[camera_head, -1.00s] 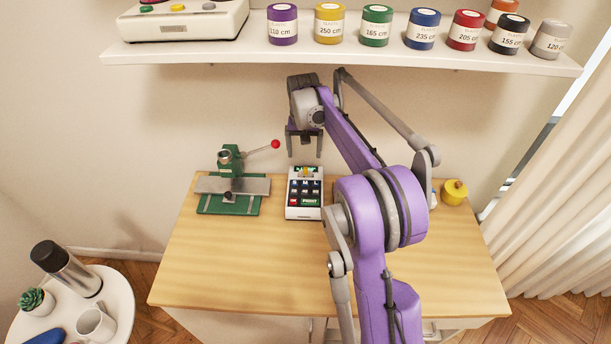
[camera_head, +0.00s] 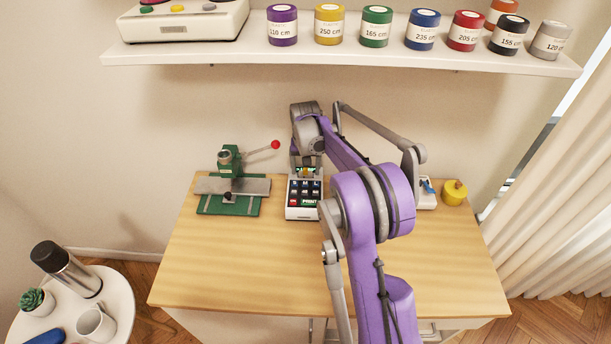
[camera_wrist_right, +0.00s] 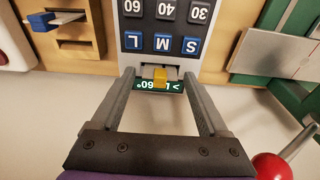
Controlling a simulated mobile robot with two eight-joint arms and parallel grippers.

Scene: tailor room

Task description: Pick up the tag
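A small yellow tag (camera_wrist_right: 160,77) sticks out of the slot of the label printer (camera_head: 305,201) in the right wrist view. Behind it is a green display with text. The printer has dark and blue keys (camera_wrist_right: 163,43) and stands at the back of the wooden table. My right gripper (camera_head: 307,168) is over the printer's back end, pointing down. In the right wrist view its two fingers (camera_wrist_right: 160,95) are apart, one on each side of the tag, with a gap on both sides. My left gripper is not in view.
A green press (camera_head: 229,185) with a red-knobbed lever (camera_head: 275,144) stands left of the printer. A yellow pot (camera_head: 454,192) and a blue-handled item (camera_head: 427,187) stand to the right. The shelf (camera_head: 350,55) with spools overhangs. The table's front (camera_head: 240,270) is clear.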

